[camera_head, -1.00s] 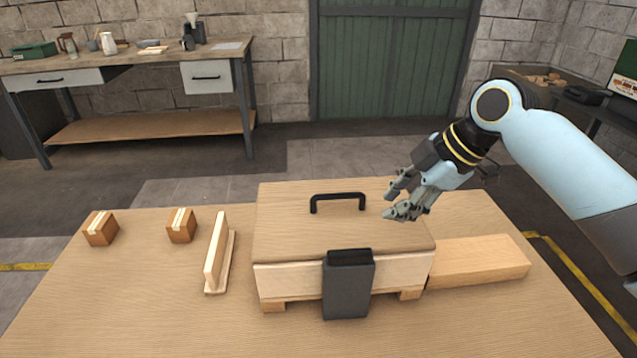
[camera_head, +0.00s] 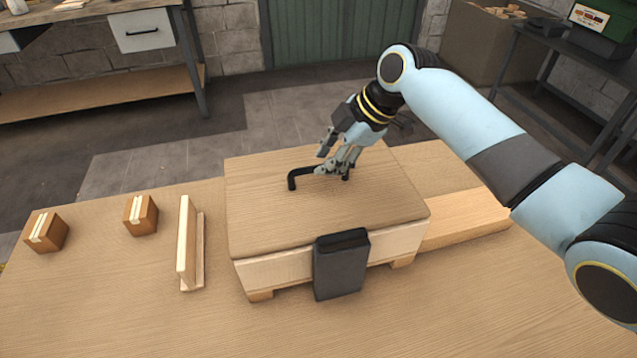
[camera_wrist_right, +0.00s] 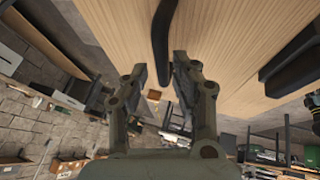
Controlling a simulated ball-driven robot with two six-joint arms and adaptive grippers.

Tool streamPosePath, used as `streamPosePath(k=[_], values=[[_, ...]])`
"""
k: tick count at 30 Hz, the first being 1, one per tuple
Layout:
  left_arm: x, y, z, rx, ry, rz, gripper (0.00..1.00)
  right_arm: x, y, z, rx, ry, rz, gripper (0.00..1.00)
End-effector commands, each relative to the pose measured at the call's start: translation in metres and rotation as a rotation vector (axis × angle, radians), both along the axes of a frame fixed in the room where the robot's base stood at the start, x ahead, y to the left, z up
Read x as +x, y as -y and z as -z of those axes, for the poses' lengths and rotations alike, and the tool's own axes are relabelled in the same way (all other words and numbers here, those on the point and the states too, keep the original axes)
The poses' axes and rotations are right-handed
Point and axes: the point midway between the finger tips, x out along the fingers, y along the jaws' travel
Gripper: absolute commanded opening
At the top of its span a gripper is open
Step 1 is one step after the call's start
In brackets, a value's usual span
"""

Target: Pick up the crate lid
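The wooden crate lid (camera_head: 260,205) lies flat on the crate (camera_head: 275,268), which stands on the workbench. Its black bar handle (camera_head: 298,176) rises from the lid's top, and its right part is partly hidden by my right gripper (camera_head: 335,160). In the right wrist view, the fingers (camera_wrist_right: 160,72) are spread apart, with the handle (camera_wrist_right: 161,40) just beyond and roughly between their tips. The right gripper is open and holds nothing. A dark grey block (camera_head: 341,265) hangs on the crate's front. My left gripper is out of view.
The bench front is clear.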

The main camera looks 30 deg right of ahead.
Motion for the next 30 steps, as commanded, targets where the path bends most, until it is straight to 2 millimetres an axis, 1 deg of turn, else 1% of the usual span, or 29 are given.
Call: streamPosePath(k=[1,3,6,9,14,15,21,30], values=[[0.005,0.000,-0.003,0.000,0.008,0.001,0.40,0.002,-0.005,0.006,0.005,-0.003,0.001,0.27],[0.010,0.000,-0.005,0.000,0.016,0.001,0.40,0.006,-0.009,0.017,0.003,-0.002,0.001,0.27],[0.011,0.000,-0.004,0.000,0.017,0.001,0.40,0.011,-0.013,0.027,0.003,0.000,0.001,0.27],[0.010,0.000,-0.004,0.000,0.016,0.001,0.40,0.012,-0.014,0.031,0.001,-0.001,0.000,0.27],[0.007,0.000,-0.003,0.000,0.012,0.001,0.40,0.012,-0.014,0.031,0.000,0.000,0.000,0.27],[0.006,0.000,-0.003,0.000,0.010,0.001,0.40,0.012,-0.014,0.031,0.000,0.000,0.000,0.26],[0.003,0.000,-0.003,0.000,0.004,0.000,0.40,0.012,-0.014,0.031,0.000,0.000,0.001,0.00],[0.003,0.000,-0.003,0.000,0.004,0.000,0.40,0.012,-0.014,0.031,0.000,0.000,0.001,0.00]])
